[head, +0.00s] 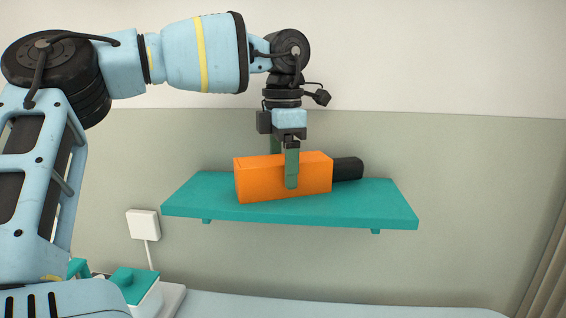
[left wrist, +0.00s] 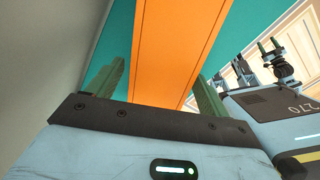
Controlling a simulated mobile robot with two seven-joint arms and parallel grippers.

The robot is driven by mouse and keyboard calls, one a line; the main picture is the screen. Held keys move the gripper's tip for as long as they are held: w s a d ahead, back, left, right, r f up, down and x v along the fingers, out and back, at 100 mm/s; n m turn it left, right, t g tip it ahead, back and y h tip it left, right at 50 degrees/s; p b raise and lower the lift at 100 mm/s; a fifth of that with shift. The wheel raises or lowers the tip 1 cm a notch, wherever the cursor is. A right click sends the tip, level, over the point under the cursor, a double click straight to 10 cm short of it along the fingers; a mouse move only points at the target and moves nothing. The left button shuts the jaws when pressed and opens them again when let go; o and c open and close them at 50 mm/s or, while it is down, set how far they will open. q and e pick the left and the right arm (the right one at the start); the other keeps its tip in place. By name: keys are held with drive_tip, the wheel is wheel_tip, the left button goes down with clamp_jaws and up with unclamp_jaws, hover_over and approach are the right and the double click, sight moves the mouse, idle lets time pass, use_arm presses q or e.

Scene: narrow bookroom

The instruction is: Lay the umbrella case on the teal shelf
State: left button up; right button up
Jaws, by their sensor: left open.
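In the left wrist view the orange face (left wrist: 175,50) runs between the two green fingers (left wrist: 158,95), with teal shelf (left wrist: 112,45) on both sides. Gaps show beside the fingers there.
The shelf is fixed to a grey-green wall (head: 480,190) and has free room left and right of the case. A white wall plate (head: 143,224) with a cord is below left. A teal-topped white box (head: 135,283) stands lower left.

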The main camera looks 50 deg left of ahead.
sight(283, 159)
use_arm(q)
wheel_tip(283, 159, up, 12)
drive_tip(key=shift+r+b, duration=0.15)
drive_tip(key=shift+b, duration=0.15)
idle(0.3)
idle(0.6)
